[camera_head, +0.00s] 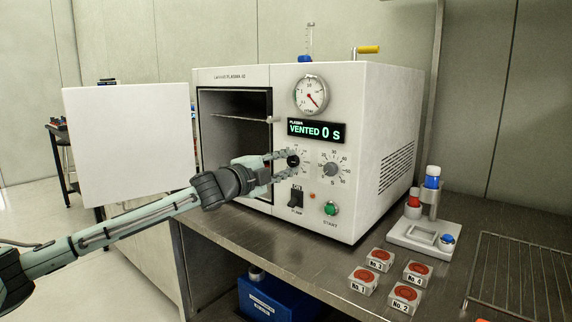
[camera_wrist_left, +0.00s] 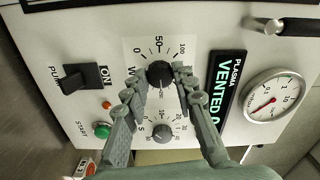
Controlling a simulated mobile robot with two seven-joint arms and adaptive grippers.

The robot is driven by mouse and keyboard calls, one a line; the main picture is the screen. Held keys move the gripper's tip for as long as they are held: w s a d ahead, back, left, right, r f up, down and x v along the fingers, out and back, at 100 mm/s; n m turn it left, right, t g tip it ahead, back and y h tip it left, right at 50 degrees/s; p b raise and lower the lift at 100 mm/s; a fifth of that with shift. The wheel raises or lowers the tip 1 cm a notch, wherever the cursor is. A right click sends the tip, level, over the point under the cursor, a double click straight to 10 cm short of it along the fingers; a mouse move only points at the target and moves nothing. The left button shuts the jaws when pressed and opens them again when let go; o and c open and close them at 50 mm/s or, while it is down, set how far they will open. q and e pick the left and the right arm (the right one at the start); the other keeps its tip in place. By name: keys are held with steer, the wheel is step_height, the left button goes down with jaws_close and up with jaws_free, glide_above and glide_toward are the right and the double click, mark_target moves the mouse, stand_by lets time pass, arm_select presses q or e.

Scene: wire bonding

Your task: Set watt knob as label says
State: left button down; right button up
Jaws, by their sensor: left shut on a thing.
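The watt knob (camera_head: 293,161) is a dark round knob on the left of the white plasma machine's front panel. In the left wrist view the knob (camera_wrist_left: 160,73) sits in a scale marked 0, 50 and 100, with a "W" partly hidden by a finger. My left gripper (camera_head: 289,160) is shut on the watt knob, one finger on each side; its fingers also show in the left wrist view (camera_wrist_left: 158,84). The knob's exact setting is hard to read. The display (camera_head: 316,131) reads "VENTED 0 S". No readable watt label shows. My right gripper is not in view.
A second knob (camera_head: 331,169) is close beside the watt knob. The pump switch (camera_head: 296,199) and green start button (camera_head: 331,208) are below. The machine's white door (camera_head: 130,145) stands open at left. Numbered containers (camera_head: 405,297) and a bottle stand (camera_head: 425,236) are on the bench at right.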

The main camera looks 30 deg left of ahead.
mark_target(291, 163)
arm_select(q)
steer(key=shift+d+m, duration=0.1)
steer(key=shift+m, duration=0.3)
steer(key=c, duration=1.2)
jaws_free()
steer(key=shift+s+f, duration=0.1)
steer(key=shift+s, duration=0.05)
steer(key=shift+s+a+f, duration=0.1)
steer(key=shift+s+a, duration=0.1)
steer(key=shift+s, duration=1.45)
steer(key=s, duration=0.8)
steer(key=shift+s+a+r, duration=0.2)
steer(key=shift+a, duration=0.1)
